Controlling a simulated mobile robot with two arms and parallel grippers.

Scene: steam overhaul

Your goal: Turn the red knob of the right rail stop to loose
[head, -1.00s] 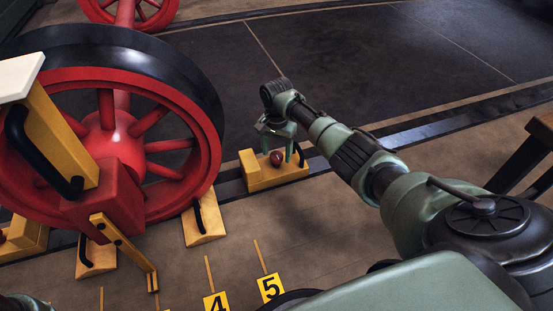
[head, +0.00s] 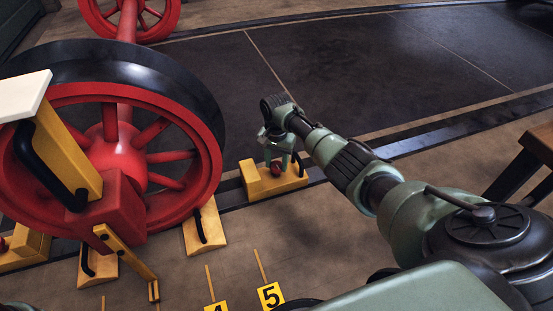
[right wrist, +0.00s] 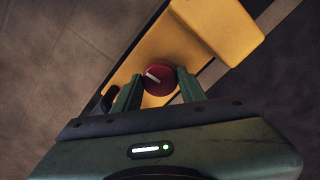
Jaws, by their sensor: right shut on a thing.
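The right rail stop is a yellow block (head: 258,183) on the dark rail, right of the big red wheel. In the right wrist view the red knob (right wrist: 158,78), with a pale pointer line, sits between the two green fingers (right wrist: 158,84) against the yellow stop (right wrist: 205,35). My right gripper is shut on the knob. The pointer line lies slanted in that picture; I cannot tell which setting it marks. My left gripper is out of view.
The large red wheel (head: 112,155) with a black tyre stands at left. Yellow wedge chocks (head: 205,226) with black handles stand at its foot. A yellow plate marked 5 (head: 270,296) lies on the floor. The dark floor panel behind the rail is clear.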

